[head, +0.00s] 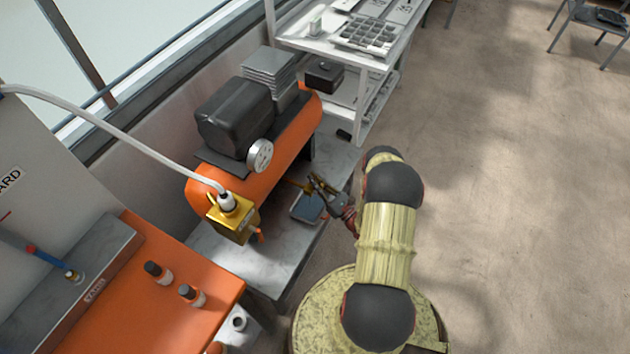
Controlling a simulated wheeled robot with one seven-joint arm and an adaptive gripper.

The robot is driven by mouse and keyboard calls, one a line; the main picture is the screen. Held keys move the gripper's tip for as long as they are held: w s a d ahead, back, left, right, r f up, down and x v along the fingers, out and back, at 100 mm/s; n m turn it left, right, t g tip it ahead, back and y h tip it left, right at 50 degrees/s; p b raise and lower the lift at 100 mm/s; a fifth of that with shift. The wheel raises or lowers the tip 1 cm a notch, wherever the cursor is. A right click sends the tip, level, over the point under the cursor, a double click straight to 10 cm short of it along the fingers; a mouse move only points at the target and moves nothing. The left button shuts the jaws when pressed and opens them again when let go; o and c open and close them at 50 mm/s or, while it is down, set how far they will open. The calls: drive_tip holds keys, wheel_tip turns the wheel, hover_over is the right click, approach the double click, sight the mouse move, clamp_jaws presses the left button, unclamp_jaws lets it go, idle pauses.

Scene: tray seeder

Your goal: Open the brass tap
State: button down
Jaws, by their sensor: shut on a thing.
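My gripper (315,182) reaches in from the right, beside the front of the orange air tank (292,150). Its fingers are shut on a small brass-coloured piece, the brass tap (297,184), which shows just left of the fingertips. The fingers hide much of the tap, and I cannot tell how far it is turned. A gold box-shaped fitting (233,222) with a white hose on top sits at the tank's near end. A small orange piece shows at its lower right.
A blue-grey tray (307,206) lies below my gripper on the grey bench (225,250). A black motor housing (236,113) and a round gauge (260,155) stand on the tank. An orange worktop (150,310) with small bottles is at lower left. Open floor lies to the right.

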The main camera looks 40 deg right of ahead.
drive_tip(key=shift+s+a+n+y+b, duration=0.1)
drive_tip(key=shift+a+n+y+b, duration=0.2)
drive_tip(key=shift+n, duration=0.25)
drive_tip(key=shift+s+a+n+y+b, duration=0.1)
drive_tip(key=shift+a+n+y, duration=0.05)
drive_tip(key=shift+n+y, duration=0.35)
drive_tip(key=c, duration=2)
unclamp_jaws()
drive_tip(key=v, duration=1.2)
